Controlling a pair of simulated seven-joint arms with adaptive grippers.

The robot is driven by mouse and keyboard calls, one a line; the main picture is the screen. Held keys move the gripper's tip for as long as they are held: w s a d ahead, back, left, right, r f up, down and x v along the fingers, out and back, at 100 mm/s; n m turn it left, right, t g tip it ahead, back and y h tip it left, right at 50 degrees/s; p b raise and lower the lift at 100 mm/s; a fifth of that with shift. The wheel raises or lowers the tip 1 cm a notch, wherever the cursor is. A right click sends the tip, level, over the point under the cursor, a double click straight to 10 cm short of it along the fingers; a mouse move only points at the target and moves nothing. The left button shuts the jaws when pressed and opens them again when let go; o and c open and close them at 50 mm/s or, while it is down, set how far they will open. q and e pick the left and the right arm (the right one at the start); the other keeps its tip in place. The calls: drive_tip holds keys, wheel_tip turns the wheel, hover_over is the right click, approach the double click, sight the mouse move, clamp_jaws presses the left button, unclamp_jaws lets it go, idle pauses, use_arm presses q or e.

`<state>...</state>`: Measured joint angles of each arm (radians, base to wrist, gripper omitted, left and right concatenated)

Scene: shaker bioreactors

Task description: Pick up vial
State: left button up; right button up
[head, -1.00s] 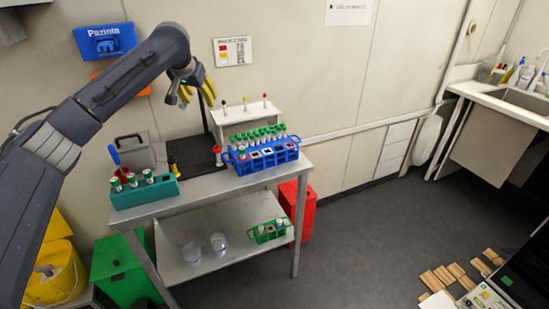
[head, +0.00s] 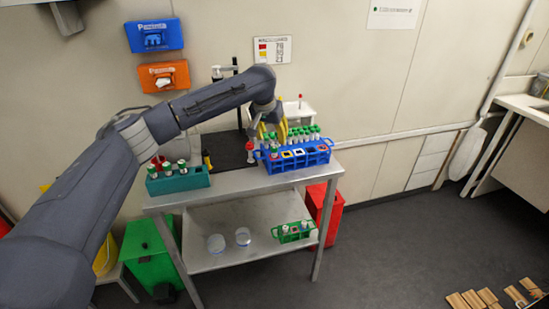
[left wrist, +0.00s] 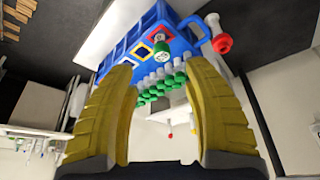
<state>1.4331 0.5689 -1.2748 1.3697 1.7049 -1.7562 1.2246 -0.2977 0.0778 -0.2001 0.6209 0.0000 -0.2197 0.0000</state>
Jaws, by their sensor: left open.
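My left gripper (head: 272,132) is over the left end of that rack, yellow fingers pointing down. In the left wrist view the fingers (left wrist: 165,112) are wide apart with nothing between them. Beyond them, one green-capped vial (left wrist: 162,58) sits by itself near the rack's end, and more green caps (left wrist: 152,92) stand in rows behind it. My right gripper is in neither view.
A teal rack (head: 178,181) with a few vials stands at the table's left. A red-topped item (head: 250,147) stands beside the blue rack. A white stand is behind.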

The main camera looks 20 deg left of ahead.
sight(274, 146)
use_arm(q)
drive_tip(key=shift+x, duration=3.95)
drive_tip(key=shift+a, duration=0.2)
drive_tip(key=shift+c, duration=0.3)
drive_tip(key=c, duration=1)
